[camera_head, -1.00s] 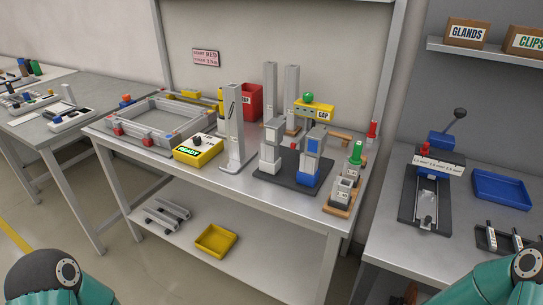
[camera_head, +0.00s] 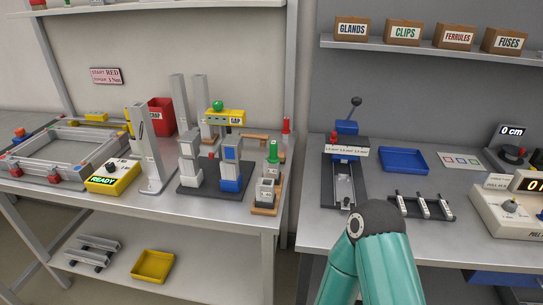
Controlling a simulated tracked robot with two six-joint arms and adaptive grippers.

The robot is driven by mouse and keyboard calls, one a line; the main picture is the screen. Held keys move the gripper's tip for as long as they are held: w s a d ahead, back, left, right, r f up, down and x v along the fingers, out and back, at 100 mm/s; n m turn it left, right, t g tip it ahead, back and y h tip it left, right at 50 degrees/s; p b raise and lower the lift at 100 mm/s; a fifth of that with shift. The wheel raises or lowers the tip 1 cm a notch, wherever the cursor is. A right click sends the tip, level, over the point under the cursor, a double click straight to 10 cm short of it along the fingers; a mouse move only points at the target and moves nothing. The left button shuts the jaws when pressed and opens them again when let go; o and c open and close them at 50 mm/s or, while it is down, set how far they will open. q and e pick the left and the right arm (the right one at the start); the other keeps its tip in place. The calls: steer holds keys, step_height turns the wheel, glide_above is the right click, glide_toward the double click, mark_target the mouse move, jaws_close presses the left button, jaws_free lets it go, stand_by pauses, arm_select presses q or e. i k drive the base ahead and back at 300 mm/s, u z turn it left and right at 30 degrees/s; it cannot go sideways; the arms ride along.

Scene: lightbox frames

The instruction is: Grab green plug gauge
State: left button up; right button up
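The green plug gauge (camera_head: 273,152) stands upright at the right end of the middle workbench, its green handle at the top. Its lower part is partly hidden by light grey blocks on a wooden stand (camera_head: 264,209). A similar red-handled gauge (camera_head: 286,126) stands just behind it, to the right. Neither of my grippers is in view. Only a teal link of one of my arms shows at the bottom, right of the gauge and apart from it.
A grey-and-blue fixture on a dark plate (camera_head: 205,190) stands left of the gauge. A yellow READY box (camera_head: 112,179) lies further left. On the right bench are a lever press (camera_head: 343,180), a blue tray (camera_head: 404,160) and a small rack (camera_head: 422,207). A gap separates the benches.

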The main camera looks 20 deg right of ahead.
mark_target(273, 158)
steer(key=u, duration=0.9)
steer(key=k, duration=1.4)
steer(key=z, duration=0.9)
steer(key=i, duration=1)
steer(key=u, duration=0.05)
